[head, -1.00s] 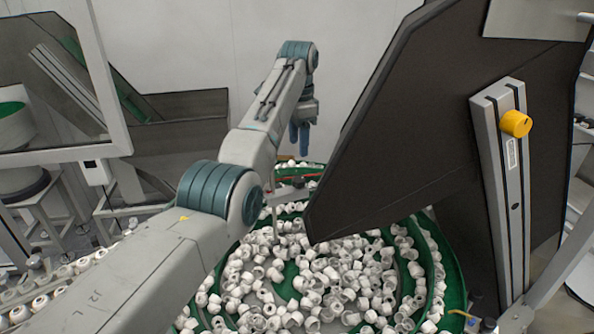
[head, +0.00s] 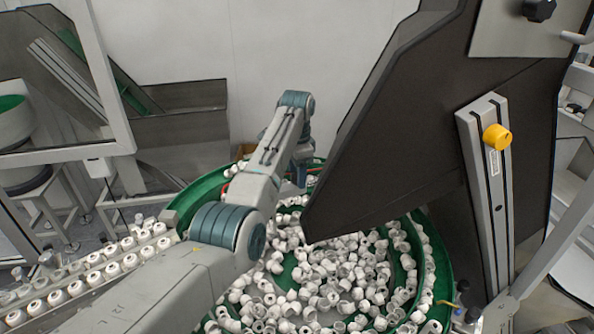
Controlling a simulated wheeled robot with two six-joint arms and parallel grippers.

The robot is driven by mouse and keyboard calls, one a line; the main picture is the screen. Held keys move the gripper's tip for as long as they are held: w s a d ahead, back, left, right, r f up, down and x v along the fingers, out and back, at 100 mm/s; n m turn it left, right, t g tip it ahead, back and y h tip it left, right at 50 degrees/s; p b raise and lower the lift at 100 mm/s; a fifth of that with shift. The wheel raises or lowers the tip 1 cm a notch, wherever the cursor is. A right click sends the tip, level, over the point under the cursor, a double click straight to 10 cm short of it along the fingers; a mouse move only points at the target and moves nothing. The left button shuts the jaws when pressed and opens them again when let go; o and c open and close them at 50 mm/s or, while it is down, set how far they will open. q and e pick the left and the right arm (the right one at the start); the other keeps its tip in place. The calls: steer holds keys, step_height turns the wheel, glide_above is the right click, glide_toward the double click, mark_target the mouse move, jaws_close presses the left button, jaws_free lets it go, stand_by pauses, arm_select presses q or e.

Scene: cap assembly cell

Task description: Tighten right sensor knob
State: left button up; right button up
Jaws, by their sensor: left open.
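A yellow knob (head: 497,137) sits on the upper part of a grey slotted rail (head: 496,215) at the right, in front of a large dark panel. A black knob (head: 540,9) shows on a grey plate at the top right edge. My left arm reaches in from the lower left, and my left gripper (head: 298,178) points down over the far side of the bowl. It is open, small in the picture, and well left of the yellow knob, with the dark panel between. My right gripper is not in view.
A green bowl feeder (head: 437,262) full of white caps (head: 330,275) lies below the arm. The dark panel (head: 410,140) slants over the bowl. A track with rows of caps (head: 95,268) runs at the left. A framed window (head: 50,85) stands at the upper left.

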arm_select(q)
steer(key=c, duration=1)
steer(key=shift+o, duration=0.2)
steer(key=shift+m, duration=0.4)
steer(key=m, duration=0.3)
steer(key=shift+m, duration=0.4)
steer(key=m, duration=0.4)
steer(key=shift+w+m, duration=0.1)
steer(key=shift+m, duration=0.2)
steer(key=shift+r, duration=0.1)
steer(key=o, duration=1)
steer(key=shift+c, duration=0.2)
